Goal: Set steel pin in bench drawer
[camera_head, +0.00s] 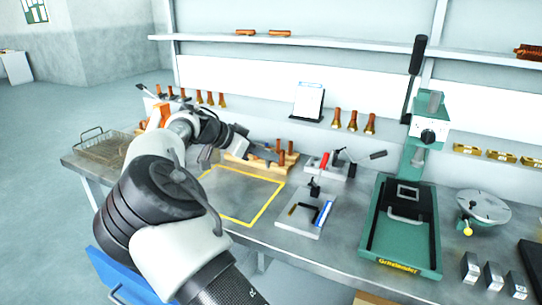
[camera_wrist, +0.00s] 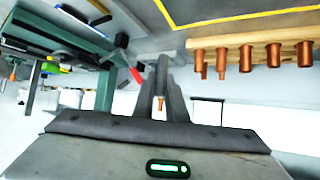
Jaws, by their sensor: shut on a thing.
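My gripper (camera_head: 268,153) is over the bench beside the wooden rack of copper-coloured pins. In the wrist view my gripper (camera_wrist: 161,80) is shut on a narrow grey piece, seemingly the steel pin (camera_wrist: 161,72), held upright between the fingertips. The pin cannot be told apart in the head view. A blue drawer front (camera_head: 107,270) with a handle shows under the bench at the lower left. My arm covers much of it, and I cannot see inside it or tell how far it is open.
The wooden rack (camera_wrist: 232,48) stands close to my gripper. A yellow-outlined area (camera_head: 240,200) on the bench is bare. Small fixtures (camera_head: 306,212) and a green press (camera_head: 402,235) stand to the right. A wire basket (camera_head: 102,148) sits at the left end.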

